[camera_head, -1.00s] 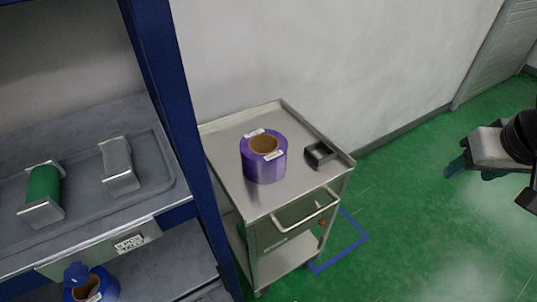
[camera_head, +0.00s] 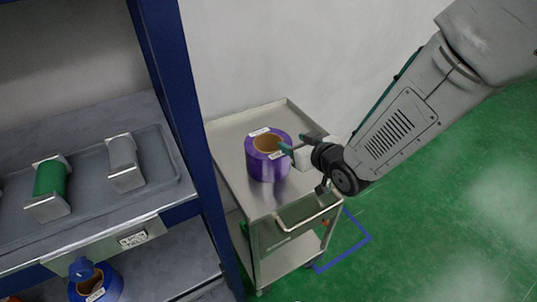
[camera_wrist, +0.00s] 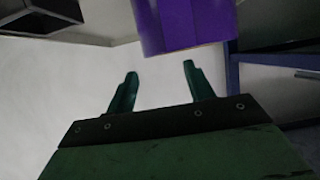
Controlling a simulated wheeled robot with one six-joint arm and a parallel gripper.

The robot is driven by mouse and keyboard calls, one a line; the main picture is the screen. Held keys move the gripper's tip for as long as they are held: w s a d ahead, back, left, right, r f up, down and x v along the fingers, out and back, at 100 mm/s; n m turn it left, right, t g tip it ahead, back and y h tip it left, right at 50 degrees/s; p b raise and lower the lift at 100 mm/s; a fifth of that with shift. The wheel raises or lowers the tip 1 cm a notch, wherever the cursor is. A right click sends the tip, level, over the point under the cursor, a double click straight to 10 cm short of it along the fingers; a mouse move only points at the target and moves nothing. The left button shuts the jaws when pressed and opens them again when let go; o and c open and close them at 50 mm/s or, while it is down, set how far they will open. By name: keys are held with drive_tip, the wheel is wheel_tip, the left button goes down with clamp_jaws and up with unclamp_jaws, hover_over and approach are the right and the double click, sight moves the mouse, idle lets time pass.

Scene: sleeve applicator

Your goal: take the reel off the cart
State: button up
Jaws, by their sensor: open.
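The purple reel (camera_head: 268,160) with a brown core stands upright on the top of the metal cart (camera_head: 232,127). In the wrist view the reel (camera_wrist: 180,22) shows at the top, beyond the fingertips. My gripper (camera_head: 296,147) reaches in from the right at the reel's right side. In the wrist view my gripper (camera_wrist: 160,72) has its two green fingers apart with nothing between them. The head view does not show clearly whether a finger touches the reel.
A dark block (camera_wrist: 40,14) lies on the cart beside the reel, hidden behind my arm in the head view. A blue-framed shelf (camera_head: 172,90) stands close on the left, with a green roll (camera_head: 50,180) and another blue reel (camera_head: 96,284) below. The wall is behind the cart.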

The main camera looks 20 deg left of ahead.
sight(285, 139)
drive_tip(key=x, duration=0.6)
drive_tip(key=shift+d+f, duration=0.2)
drive_tip(key=shift+d, duration=0.05)
clamp_jaws()
drive_tip(key=shift+d+f, duration=0.1)
